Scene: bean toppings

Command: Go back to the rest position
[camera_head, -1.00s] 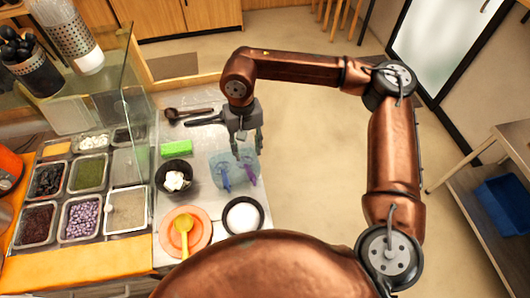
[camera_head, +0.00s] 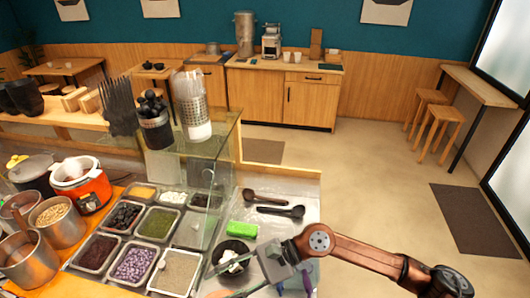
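My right arm comes in from the lower right, and its grey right gripper (camera_head: 228,284) points left over the near end of the steel work surface. Its two fingers look spread apart, with nothing seen between them. The fingers pass close to a dark bowl (camera_head: 222,248) of white cubes (camera_head: 230,262) in the picture; I cannot tell whether they touch it. Parts of a clear item with purple pieces (camera_head: 307,280) show beside the gripper, mostly hidden. My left gripper is not in view.
Topping trays (camera_head: 133,264) stand left of the gripper, behind a glass guard (camera_head: 222,150). A green block (camera_head: 242,229) and two dark spoons (camera_head: 264,197) (camera_head: 281,210) lie beyond it. An orange cooker (camera_head: 82,190) stands at left. Open floor (camera_head: 370,190) lies to the right.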

